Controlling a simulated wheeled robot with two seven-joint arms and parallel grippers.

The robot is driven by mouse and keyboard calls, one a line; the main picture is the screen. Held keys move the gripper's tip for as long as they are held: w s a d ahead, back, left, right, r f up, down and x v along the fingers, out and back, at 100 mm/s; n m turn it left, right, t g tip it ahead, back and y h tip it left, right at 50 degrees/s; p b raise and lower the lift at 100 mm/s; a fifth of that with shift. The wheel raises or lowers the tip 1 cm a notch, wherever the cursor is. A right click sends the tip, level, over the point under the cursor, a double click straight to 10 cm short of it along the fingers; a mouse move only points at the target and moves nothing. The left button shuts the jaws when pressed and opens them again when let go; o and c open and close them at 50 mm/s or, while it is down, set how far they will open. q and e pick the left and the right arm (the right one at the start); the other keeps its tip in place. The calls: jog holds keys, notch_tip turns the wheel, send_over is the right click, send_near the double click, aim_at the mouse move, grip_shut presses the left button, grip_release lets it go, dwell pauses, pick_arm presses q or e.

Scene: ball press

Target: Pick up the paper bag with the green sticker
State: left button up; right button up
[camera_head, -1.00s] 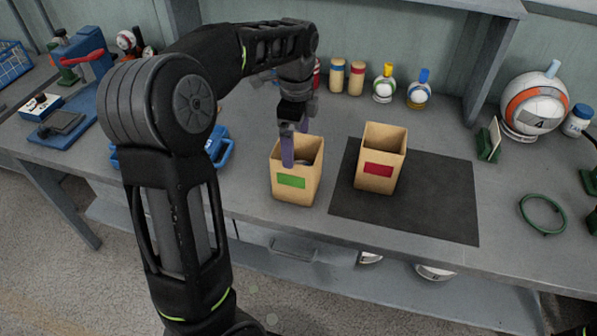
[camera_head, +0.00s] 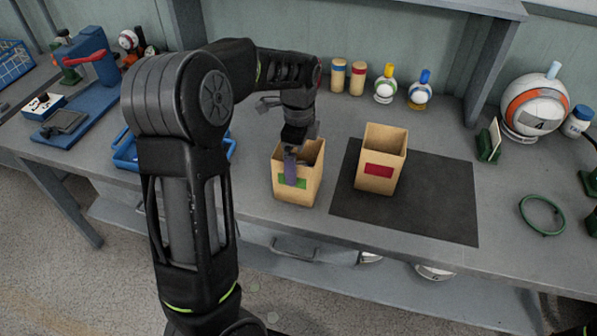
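The paper bag with the green sticker (camera_head: 308,190) stands upright and open-topped on the workbench, left of the dark mat. My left gripper (camera_head: 291,170) is at the bag's near wall, pointing down. One purple finger shows outside that wall, in front of the green sticker, covering its middle. The other finger is hidden, so I cannot tell whether the gripper has closed on the wall. A similar bag with a red sticker (camera_head: 380,160) stands on the mat. My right gripper is not in view.
The dark mat (camera_head: 430,215) lies right of the green-sticker bag. Several small bottles and balls stand behind. A large ball (camera_head: 535,105) and a green ring (camera_head: 543,214) are at the right. A blue tray (camera_head: 126,158) is partly behind my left arm.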

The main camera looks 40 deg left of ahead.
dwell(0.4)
pick_arm(q)
jog(key=c, duration=1.4)
notch_tip(320, 180, up, 10)
jog(key=shift+r+b, duration=0.1)
jog(key=shift+b, duration=0.25)
